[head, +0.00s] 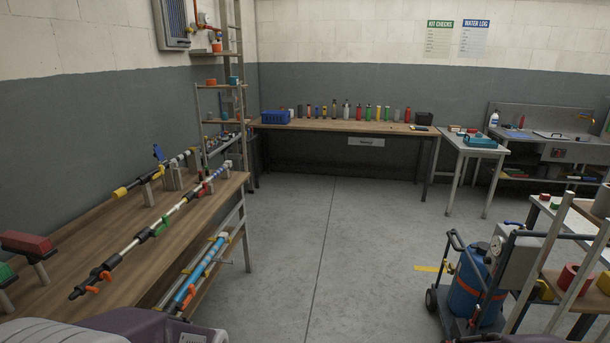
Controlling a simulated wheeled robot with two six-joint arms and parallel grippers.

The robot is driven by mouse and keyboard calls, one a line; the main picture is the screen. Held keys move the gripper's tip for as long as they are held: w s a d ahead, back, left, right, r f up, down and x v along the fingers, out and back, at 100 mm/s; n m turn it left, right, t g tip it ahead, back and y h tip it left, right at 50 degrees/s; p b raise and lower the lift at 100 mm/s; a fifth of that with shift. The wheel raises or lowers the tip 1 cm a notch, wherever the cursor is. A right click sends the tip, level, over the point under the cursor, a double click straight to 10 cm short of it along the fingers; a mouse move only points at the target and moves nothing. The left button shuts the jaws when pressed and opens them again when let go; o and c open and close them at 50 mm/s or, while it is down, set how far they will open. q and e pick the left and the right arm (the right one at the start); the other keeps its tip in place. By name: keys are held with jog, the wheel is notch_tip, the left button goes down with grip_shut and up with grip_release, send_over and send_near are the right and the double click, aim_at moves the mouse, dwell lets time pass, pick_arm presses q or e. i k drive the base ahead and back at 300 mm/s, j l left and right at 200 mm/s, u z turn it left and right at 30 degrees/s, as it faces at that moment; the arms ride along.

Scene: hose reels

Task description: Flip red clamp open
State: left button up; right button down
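A wooden workbench (62,228) runs along the left wall. A long white and black pole (128,249) lies raised along it, with coloured fittings. A small red piece (203,190) sits on this pole toward its far end; it is too small to tell whether it is a clamp, open or shut. A green fitting (160,228) sits nearer on the same pole. A larger red block (28,244) stands on a post at the near left of the bench. Neither of my grippers shows.
A blue gas-bottle cart (466,290) and a shelf with coloured rolls (570,277) stand at the right. A back table (345,127) holds several bottles and a blue basket (275,117). The floor (325,240) between is clear.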

aim_at(205, 189)
jog(key=i+u, duration=0.1)
jog(key=i, duration=0.8)
jog(key=i+u, duration=0.15)
jog(key=i, duration=0.75)
jog(key=i+u, duration=0.25)
jog(key=i, duration=0.15)
jog(key=i+l+u, duration=0.4)
jog(key=i+u, duration=0.15)
jog(key=i, duration=0.2)
jog(key=i+u, duration=0.2)
jog(key=u, duration=0.25)
jog(key=i+u, duration=0.2)
jog(key=u, duration=0.25)
jog(key=i+l+u, duration=0.1)
jog(key=u, duration=0.3)
jog(key=i+l+u, duration=0.15)
jog(key=u, duration=0.3)
jog(key=i+l+u, duration=0.2)
jog(key=u, duration=0.25)
